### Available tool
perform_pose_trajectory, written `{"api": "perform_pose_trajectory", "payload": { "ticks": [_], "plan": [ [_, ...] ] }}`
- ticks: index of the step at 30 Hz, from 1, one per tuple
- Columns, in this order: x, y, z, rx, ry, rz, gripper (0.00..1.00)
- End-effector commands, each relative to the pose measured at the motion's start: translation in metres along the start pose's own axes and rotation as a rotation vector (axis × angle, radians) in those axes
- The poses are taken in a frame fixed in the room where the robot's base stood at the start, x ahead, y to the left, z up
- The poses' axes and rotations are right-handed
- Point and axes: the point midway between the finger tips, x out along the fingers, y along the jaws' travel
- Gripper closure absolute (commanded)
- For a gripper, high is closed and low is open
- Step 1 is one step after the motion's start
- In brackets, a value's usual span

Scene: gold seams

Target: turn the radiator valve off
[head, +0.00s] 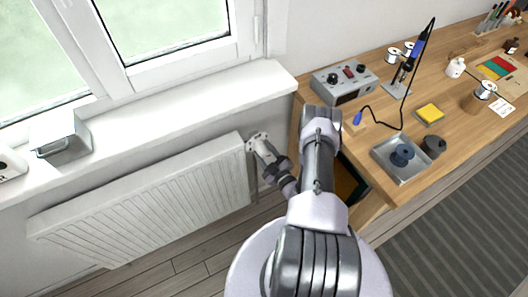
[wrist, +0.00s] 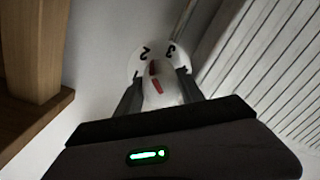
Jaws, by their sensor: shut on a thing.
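The radiator valve is a white knob (wrist: 162,84) with a red mark, in front of a round white dial (wrist: 138,60) with black numbers; 2 and 3 are readable. In the head view the valve's pale dial (head: 256,138) shows at the upper right corner of the white radiator (head: 150,195). My gripper (wrist: 159,90) is shut on the knob, one finger on each side, and it also shows at the radiator's right end in the head view (head: 266,150). The fingers hide the knob's sides, and the exact setting is hard to read.
The white windowsill (head: 170,112) juts out above the radiator, with a grey metal box (head: 62,140) on it. A wooden workbench (head: 365,110) stands close on the right, holding a grey control unit (head: 345,82) and a metal tray (head: 385,168). Bare floor lies below the radiator.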

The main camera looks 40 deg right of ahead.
Motion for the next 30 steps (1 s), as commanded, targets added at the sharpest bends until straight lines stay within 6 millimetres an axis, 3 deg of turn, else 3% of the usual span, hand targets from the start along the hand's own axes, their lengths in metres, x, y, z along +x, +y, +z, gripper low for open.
{"api": "perform_pose_trajectory", "payload": {
  "ticks": [30],
  "plan": [
    [0.0012,-0.0005,-0.0018,-0.962,-0.040,0.012,0.95]
  ]
}}
